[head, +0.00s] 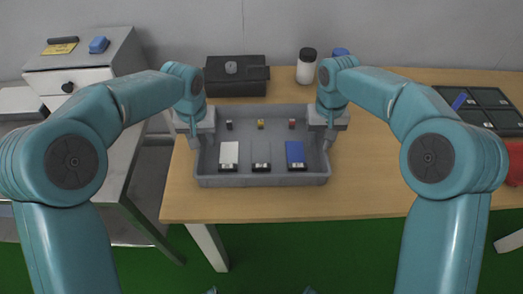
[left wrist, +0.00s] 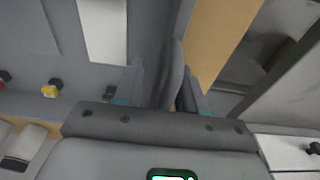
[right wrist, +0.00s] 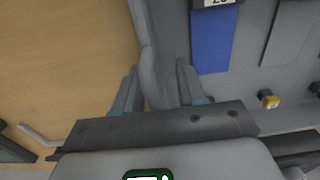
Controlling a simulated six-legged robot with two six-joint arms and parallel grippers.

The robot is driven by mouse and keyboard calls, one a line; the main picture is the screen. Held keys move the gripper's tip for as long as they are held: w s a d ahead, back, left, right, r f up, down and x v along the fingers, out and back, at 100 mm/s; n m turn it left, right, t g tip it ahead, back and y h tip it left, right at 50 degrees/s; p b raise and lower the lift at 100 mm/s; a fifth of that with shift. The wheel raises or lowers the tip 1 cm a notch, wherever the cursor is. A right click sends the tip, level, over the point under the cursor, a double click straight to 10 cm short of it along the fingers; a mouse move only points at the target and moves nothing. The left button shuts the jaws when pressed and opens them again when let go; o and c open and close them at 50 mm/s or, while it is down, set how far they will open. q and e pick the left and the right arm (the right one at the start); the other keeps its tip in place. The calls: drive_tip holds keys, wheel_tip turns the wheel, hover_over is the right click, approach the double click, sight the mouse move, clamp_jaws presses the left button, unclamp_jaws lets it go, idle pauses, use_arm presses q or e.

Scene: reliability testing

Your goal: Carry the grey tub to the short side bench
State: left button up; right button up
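The grey tub (head: 262,181) sits on the wooden table (head: 380,180). It holds a white, a grey and a blue flat piece and several small blocks. My left gripper (head: 193,138) is at the tub's left wall. In the left wrist view its fingers stand on both sides of the tub wall (left wrist: 174,75), apart, with a gap on the inner side. My right gripper (head: 328,140) is likewise open around the right wall (right wrist: 146,60), with a gap inside. A grey side bench (head: 118,160) stands left of the table, partly hidden by my left arm.
A black case (head: 235,82), a jar (head: 306,66) and a blue-topped item (head: 341,52) stand behind the tub. A dark divided tray (head: 485,108) and a red object (head: 513,160) are at the right. A drawer cabinet (head: 80,62) stands left. The table front is clear.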

use_arm(q)
drive_tip(key=shift+r, duration=0.2)
use_arm(e)
drive_tip(key=shift+d, duration=0.1)
use_arm(q)
drive_tip(key=r, duration=0.3)
drive_tip(key=s+r, duration=0.1)
drive_tip(key=r, duration=0.7)
drive_tip(key=shift+s+r, duration=0.2)
use_arm(e)
wheel_tip(320, 180, up, 12)
drive_tip(key=shift+f, duration=0.25)
drive_tip(key=shift+r, duration=0.3)
use_arm(q)
drive_tip(key=shift+s, duration=0.1)
